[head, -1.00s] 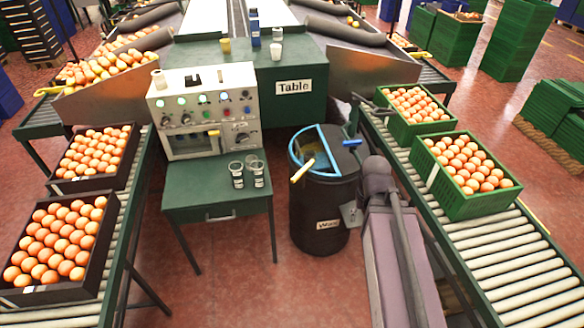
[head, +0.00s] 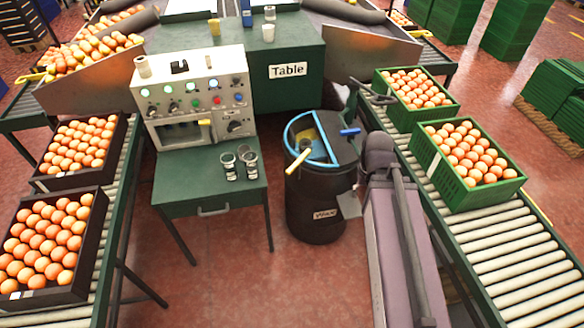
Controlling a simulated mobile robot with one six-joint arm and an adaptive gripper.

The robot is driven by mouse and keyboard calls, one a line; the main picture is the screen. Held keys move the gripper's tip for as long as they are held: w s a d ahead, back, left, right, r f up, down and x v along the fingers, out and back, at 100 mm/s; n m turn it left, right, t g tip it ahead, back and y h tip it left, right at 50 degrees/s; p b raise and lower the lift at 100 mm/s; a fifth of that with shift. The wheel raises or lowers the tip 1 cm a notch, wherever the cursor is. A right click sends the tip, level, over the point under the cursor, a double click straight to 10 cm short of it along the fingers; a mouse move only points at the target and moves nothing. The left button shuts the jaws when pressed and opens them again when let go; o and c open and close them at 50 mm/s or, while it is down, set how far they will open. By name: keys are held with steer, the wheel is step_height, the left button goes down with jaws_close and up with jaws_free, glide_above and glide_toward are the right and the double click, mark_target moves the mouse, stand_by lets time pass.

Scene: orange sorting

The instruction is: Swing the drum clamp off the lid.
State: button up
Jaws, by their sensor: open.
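The black drum (head: 314,213) stands on the floor in the middle of the head view, between the small green table and the right conveyor. Its dark lid (head: 338,150) covers the right part of the top and has a blue handle (head: 350,132). A blue rim (head: 296,127) curves around the left part, which looks open, with something yellow inside. A lever with a pale yellow grip (head: 298,162), apparently the clamp, lies across the rim at the front left. My gripper cannot be made out in this view.
A control panel (head: 160,128) stands on the small green table (head: 190,190) with several jars, left of the drum. Green crates of oranges (head: 450,200) stand on the right roller conveyor (head: 510,250); dark crates line the left one. Red floor is free before the drum.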

steer(key=shift+o, duration=0.4)
steer(key=n+t+h+b, duration=1)
steer(key=n+t+b, duration=0.5)
steer(key=n+b, duration=1.95)
glide_toward(293, 166)
steer(key=s+a+m+b, duration=0.2)
steer(key=s+m+b, duration=0.1)
steer(key=m+b, duration=0.2)
steer(key=shift+s+f, duration=0.2)
steer(key=shift+f, duration=0.25)
steer(key=shift+w+d, duration=0.15)
steer(key=shift+x, duration=6.75)
